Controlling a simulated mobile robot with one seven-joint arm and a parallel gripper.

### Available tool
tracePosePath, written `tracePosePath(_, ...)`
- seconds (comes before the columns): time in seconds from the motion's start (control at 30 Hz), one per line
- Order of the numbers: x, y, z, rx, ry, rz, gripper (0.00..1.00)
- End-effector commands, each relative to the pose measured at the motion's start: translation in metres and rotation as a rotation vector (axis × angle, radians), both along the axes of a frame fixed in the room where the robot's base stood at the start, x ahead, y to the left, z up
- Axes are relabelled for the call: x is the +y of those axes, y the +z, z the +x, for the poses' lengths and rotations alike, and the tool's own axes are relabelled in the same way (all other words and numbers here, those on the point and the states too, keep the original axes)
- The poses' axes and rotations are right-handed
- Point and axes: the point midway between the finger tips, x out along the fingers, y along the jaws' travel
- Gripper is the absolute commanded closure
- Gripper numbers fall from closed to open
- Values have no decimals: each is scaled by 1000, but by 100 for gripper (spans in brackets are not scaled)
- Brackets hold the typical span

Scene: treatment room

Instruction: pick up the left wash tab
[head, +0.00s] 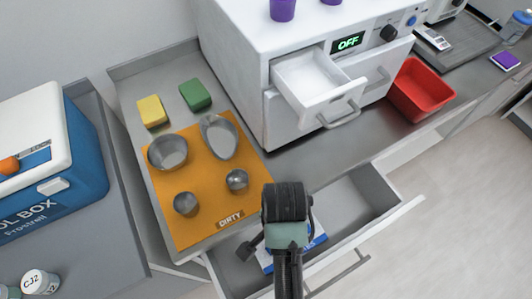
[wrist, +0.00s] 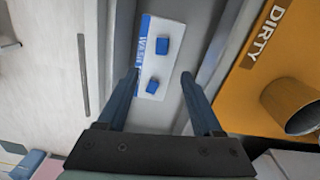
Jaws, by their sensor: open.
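A white card with a blue printed strip reading "WASH T" (wrist: 146,60) lies in the open drawer. Two small dark-blue wash tabs rest on it in the wrist view: one farther up (wrist: 163,46) and one lower (wrist: 152,87). My gripper (wrist: 160,75) is open above the card, its fingertips on either side of it, with the lower tab roughly between the fingers. Nothing is held. In the head view the card (head: 318,241) is partly covered by my arm, and the tabs cannot be made out. I cannot judge the height of the fingertips above the tabs.
The open drawer (head: 352,200) has walls close around the card. An orange mat marked DIRTY (head: 205,232) with metal bowls and cups lies on the counter above. A small white drawer (head: 320,85) stands open over the counter. A red bin (head: 420,90) is to the right.

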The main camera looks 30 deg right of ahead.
Motion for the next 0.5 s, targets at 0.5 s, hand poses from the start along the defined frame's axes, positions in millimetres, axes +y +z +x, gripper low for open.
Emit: tracePosePath(0.5,1,-73,0,0,2,0,32)
